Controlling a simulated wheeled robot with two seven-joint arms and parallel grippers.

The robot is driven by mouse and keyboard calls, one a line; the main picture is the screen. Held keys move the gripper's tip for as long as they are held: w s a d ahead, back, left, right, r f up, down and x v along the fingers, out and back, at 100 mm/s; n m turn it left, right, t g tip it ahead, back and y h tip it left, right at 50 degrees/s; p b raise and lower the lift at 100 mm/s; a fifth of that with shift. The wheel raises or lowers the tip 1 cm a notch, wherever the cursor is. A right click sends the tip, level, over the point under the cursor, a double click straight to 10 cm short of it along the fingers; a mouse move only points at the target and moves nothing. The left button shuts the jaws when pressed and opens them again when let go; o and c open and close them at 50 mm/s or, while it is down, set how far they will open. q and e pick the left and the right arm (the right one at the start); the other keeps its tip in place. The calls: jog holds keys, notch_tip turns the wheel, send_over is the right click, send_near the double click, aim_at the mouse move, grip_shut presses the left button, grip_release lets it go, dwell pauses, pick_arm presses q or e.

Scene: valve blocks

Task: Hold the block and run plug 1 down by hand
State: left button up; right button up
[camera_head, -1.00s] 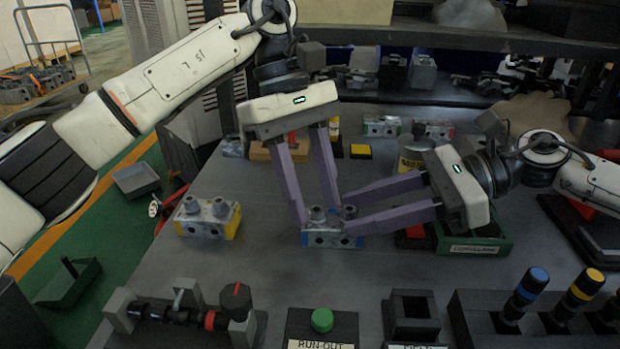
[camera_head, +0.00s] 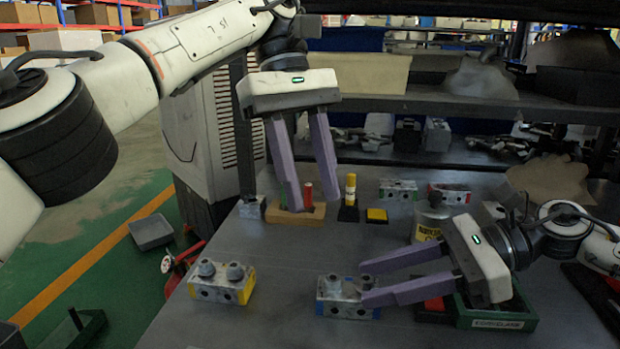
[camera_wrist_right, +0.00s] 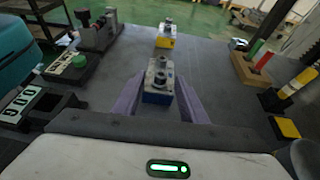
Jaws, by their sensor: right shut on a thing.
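The blue-ended valve block (camera_head: 342,309) stands upright on the table in the head view, plugs on top; it also shows in the right wrist view (camera_wrist_right: 157,97). My right gripper (camera_head: 365,283) is shut on this block, one finger on each side. A finger hides part of its blue end and top in the head view. How deep each plug sits cannot be told.
A yellow-ended block (camera_head: 222,285) with two plugs stands to the left. A wooden stand (camera_head: 285,213), a yellow tube (camera_head: 350,190) and a yellow pad (camera_head: 376,216) are behind. A green tray (camera_head: 490,318) and a can (camera_head: 430,218) lie right. Table between the two blocks is clear.

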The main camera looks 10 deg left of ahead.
dwell(0.3)
jog(key=o, duration=1.5)
jog(key=shift+d, duration=0.1)
